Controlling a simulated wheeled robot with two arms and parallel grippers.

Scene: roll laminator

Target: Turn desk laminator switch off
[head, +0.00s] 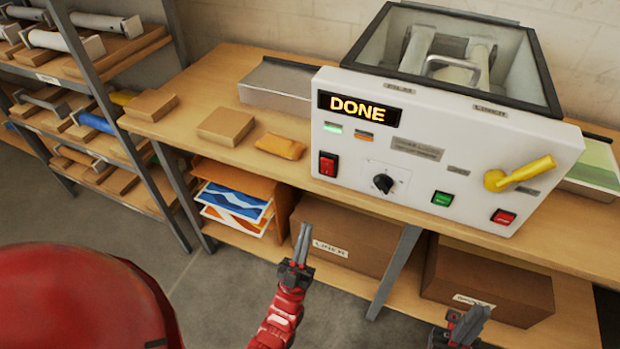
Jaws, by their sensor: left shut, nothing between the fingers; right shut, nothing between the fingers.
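The desk laminator (430,140) is a white-fronted machine on the wooden bench, with its display (359,109) reading "DONE". A red rocker switch (328,164) sits at the left of its front panel; its on or off position is too small to tell. A green light (333,127) and an orange light (365,136) show under the display. My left gripper (302,243) is shut and empty, below and left of the red switch, apart from the panel. My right gripper (468,325) is shut and empty at the bottom edge, below the panel.
The panel also has a black knob (383,183), a green button (442,198), a red button (503,217) and a protruding yellow lever (520,174). Small packets (280,146) lie on the bench (190,84). A rack (100,80) stands left.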

